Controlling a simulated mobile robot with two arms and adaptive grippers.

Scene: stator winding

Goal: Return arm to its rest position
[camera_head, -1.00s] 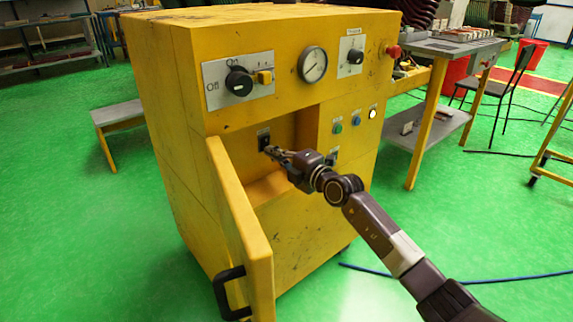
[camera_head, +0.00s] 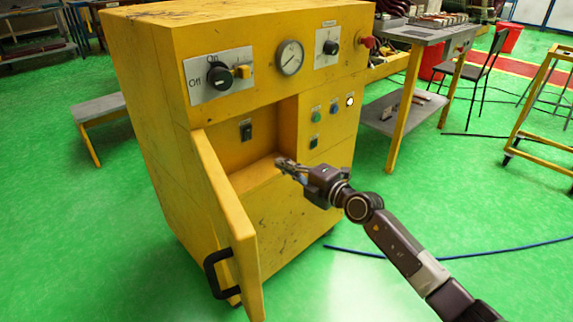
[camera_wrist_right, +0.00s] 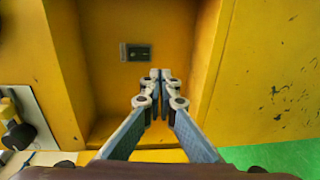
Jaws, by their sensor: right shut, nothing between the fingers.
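My right gripper (camera_head: 280,163) is in front of the open recess of the yellow cabinet (camera_head: 300,220). It is shut and holds nothing. In the right wrist view, the closed fingertips (camera_wrist_right: 160,76) point into the recess, apart from the black switch (camera_wrist_right: 137,53) on its back wall. The same switch shows in the head view (camera_head: 246,129), to the left of and above the gripper. My right arm comes in from the lower right. My left gripper is not in view.
The cabinet's door (camera_head: 225,215) stands open to the left of the arm, with a black handle (camera_head: 221,274). A grey table (camera_head: 421,37), a chair (camera_head: 472,72) and a yellow frame (camera_head: 541,108) are at the right. Green floor (camera_head: 450,200) is clear right of the cabinet, except for a blue cable (camera_head: 440,250).

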